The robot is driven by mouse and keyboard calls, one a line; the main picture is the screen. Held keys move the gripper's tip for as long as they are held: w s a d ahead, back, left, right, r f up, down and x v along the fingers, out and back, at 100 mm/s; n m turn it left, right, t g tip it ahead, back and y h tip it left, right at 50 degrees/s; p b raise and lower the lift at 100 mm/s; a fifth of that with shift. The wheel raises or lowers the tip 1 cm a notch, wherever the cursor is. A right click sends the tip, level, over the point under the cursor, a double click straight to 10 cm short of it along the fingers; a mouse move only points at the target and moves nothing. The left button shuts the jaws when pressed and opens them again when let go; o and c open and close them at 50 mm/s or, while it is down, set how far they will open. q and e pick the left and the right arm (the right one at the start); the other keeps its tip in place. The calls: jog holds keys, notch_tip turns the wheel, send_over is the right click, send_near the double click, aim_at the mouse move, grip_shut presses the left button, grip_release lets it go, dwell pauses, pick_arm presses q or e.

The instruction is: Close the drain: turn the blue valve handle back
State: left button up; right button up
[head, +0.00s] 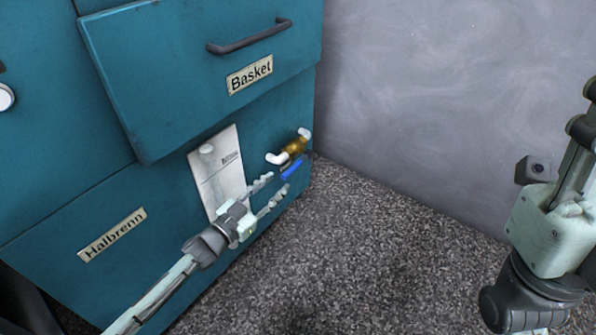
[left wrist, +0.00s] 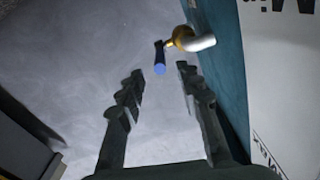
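The blue valve handle (head: 292,170) hangs below a brass valve (head: 295,147) with white pipe ends, low on the teal cabinet near its right edge. In the left wrist view the handle (left wrist: 160,66) points toward me, below the brass body (left wrist: 180,37). My left gripper (head: 279,182) is open, its fingers apart and pointing at the handle. In the left wrist view the handle's end lies between the fingertips (left wrist: 159,72); I cannot tell if either finger touches it. My right gripper (head: 582,130) is at the right edge, partly cut off, away from the valve.
The teal cabinet has a drawer front labelled Basket (head: 250,74) with a dark bar handle (head: 250,38) above the valve. A white plate (head: 215,175) sits on the cabinet left of the valve. A grey wall (head: 430,110) stands behind; the speckled floor (head: 380,250) is clear.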

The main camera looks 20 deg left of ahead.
aim_at(297, 165)
pick_arm(q)
jog(key=b+x, duration=0.2)
jog(key=x, duration=0.5)
jog(key=shift+w+d, duration=0.1)
jog(key=shift+w, duration=0.15)
jog(key=shift+c, duration=0.6)
grip_shut()
